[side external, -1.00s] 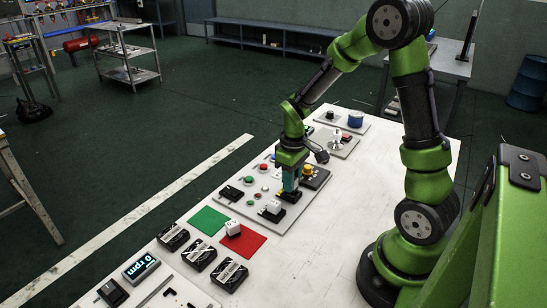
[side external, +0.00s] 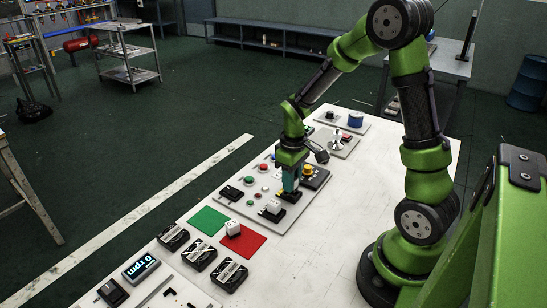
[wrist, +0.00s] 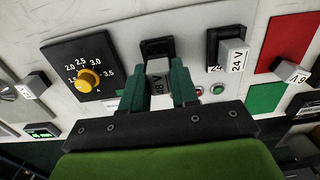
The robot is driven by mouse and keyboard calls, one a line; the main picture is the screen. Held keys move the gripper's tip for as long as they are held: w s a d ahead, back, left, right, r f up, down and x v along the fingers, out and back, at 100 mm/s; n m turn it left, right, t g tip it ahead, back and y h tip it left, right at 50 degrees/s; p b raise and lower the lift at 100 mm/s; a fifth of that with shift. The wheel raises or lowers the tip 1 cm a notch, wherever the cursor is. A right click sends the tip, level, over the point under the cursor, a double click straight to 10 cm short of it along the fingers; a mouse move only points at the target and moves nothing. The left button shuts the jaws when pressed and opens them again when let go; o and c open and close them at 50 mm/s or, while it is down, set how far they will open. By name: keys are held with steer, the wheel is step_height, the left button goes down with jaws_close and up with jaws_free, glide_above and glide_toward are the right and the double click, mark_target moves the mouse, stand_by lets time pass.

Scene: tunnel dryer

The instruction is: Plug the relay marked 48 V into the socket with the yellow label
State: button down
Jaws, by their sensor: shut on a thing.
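The relay marked 48 V (wrist: 159,84) is between the two teal fingers of my gripper (wrist: 158,88), which is shut on it. A black socket (wrist: 157,47) lies directly beyond the relay in the wrist view. I cannot tell whether the relay is seated in it or just above it. In the side view my gripper (side external: 290,188) is low over the panel, and its fingers mostly hide the relay. A 24 V relay (wrist: 235,56) stands on a neighbouring black socket (wrist: 212,45).
A black dial plate with a yellow knob (wrist: 88,79) is left of the held relay. Small buttons (wrist: 217,89) lie to its right. A white block (side external: 232,226) sits on the red mat (side external: 246,242), beside the green mat (side external: 207,220). Several black boxes (side external: 199,256) stand nearer the camera.

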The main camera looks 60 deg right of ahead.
steer(key=shift+f, duration=1)
steer(key=c, duration=0.8)
jaws_free()
step_height(320, 180, up, 17)
steer(key=shift+f, duration=0.1)
